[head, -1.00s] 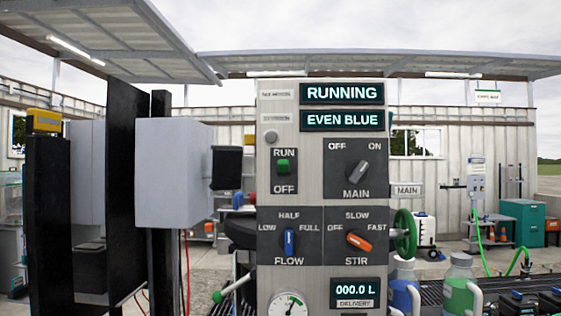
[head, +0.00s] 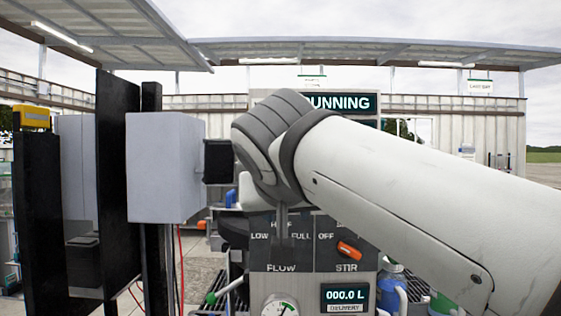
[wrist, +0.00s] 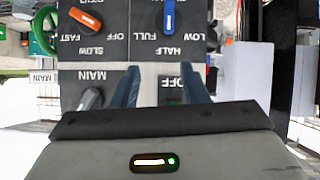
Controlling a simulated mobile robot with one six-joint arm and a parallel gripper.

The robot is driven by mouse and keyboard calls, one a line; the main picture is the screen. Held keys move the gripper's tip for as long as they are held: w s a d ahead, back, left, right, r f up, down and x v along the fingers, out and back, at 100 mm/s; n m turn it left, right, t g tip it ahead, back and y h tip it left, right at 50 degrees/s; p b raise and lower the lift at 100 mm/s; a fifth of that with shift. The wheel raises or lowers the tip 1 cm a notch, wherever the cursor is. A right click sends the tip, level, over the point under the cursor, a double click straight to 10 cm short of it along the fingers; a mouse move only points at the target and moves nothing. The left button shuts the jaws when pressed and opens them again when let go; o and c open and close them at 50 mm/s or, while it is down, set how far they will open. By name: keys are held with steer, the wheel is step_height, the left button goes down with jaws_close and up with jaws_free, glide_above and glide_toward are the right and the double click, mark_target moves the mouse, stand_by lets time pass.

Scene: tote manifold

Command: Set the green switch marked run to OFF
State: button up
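The grey control panel (head: 300,256) stands ahead of me, with my arm across its upper half. In the head view a finger (head: 283,222) points down over the flow knob. The display (head: 345,102) reads RUNNING.
The blue flow knob (wrist: 170,16), orange stir knob (wrist: 86,20) and grey main knob (wrist: 91,98) are close around my fingers. A grey box (head: 166,167) and black posts (head: 118,180) stand left of the panel. Bottles (head: 393,284) stand at the right.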

step_height(320, 180, up, 8)
steer(key=a+t, duration=0.2)
steer(key=shift+m, duration=0.4)
steer(key=p+x, duration=0.2)
steer(key=x, duration=0.4)
steer(key=shift+w+f, duration=0.2)
steer(key=shift+w, duration=0.1)
steer(key=shift+c, duration=0.2)
jaws_close()
